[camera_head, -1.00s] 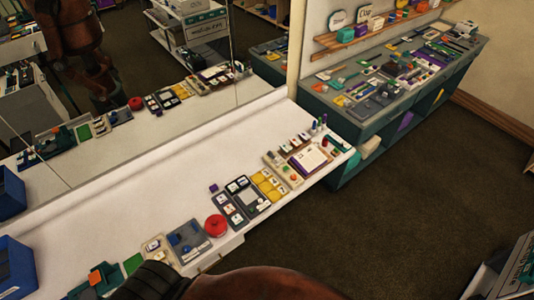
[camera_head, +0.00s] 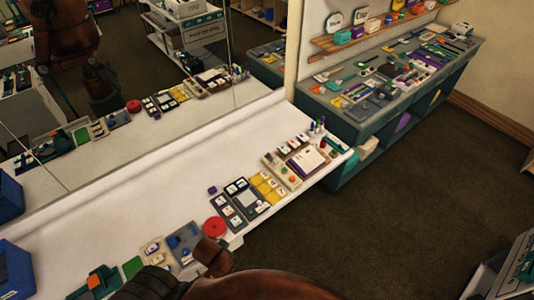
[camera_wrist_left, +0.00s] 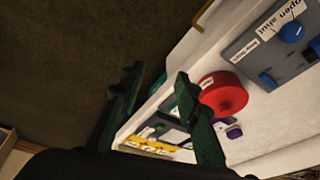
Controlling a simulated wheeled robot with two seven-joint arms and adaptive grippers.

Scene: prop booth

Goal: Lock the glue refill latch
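A grey panel (camera_head: 185,242) with blue parts sits near the front edge of the white table in the head view. In the left wrist view it shows at upper right as a grey panel (camera_wrist_left: 255,62) with a blue knob (camera_wrist_left: 292,32) and an "open shut" label; its smaller label is hard to read. My left gripper (camera_wrist_left: 158,72) is open and empty, with dark fingers apart, off the table's front edge and to the left of the panel in that view. My brown arm hides part of the panel's front in the head view. My right gripper is not in view.
A red round object (camera_head: 214,227) stands beside the panel and also shows in the wrist view (camera_wrist_left: 223,95). A blue bin (camera_head: 14,270) is at left. The table's middle (camera_head: 130,205) is clear. A mirror stands behind.

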